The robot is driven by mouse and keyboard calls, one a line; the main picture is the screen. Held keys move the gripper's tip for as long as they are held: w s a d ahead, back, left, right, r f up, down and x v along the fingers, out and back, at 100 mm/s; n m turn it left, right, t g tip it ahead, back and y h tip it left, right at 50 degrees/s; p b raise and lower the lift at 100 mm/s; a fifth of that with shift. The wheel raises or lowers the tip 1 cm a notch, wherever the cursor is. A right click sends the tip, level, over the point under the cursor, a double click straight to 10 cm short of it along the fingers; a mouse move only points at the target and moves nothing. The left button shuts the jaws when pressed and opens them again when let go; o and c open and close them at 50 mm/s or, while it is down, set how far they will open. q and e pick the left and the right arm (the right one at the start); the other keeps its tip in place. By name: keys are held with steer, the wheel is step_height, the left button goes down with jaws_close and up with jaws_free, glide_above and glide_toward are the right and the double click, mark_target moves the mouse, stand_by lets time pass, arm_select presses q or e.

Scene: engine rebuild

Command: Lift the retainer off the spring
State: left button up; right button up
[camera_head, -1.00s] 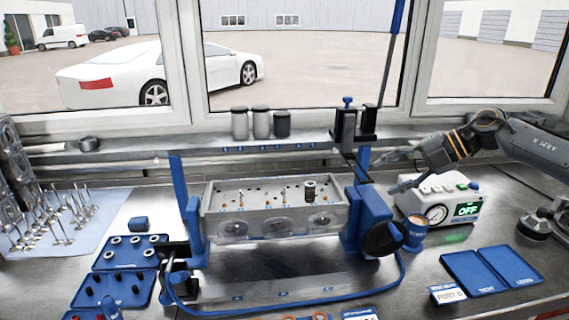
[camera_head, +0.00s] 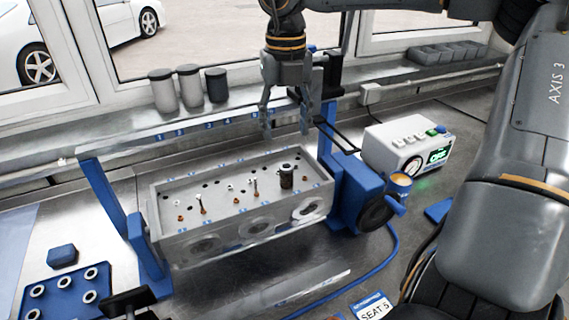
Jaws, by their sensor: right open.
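A dark spring (camera_head: 286,180) stands upright at the right end of the grey cylinder head (camera_head: 240,212), which is held in a blue stand. A small lighter cap, which looks like the retainer (camera_head: 286,167), sits on top of the spring. My right gripper (camera_head: 286,132) points down from above, with its two fingers apart and nothing between them. In the picture its fingertips are just above the spring and retainer. I cannot tell exactly how far off they are in depth.
Several small pins and orange-brown pieces stand on the head. A blue tray of rings (camera_head: 65,292) is at the lower left. Canisters (camera_head: 190,88) stand on the sill.

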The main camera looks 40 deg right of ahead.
mark_target(287, 169)
step_height(287, 169, down, 3)
steer(key=shift+w+r, duration=0.1)
steer(key=shift+r, duration=0.05)
steer(key=shift+f+p, duration=0.35)
steer(key=shift+f, duration=0.15)
steer(key=f, duration=0.1)
steer(key=f+p, duration=0.1)
steer(key=f, duration=0.1)
steer(key=f+p, duration=0.1)
steer(key=shift+s+d+f, duration=0.1)
steer(key=shift+s+f, duration=0.05)
steer(key=shift+s, duration=0.1)
steer(key=shift+f, duration=0.35)
steer(key=shift+r, duration=0.1)
steer(key=c, duration=0.9)
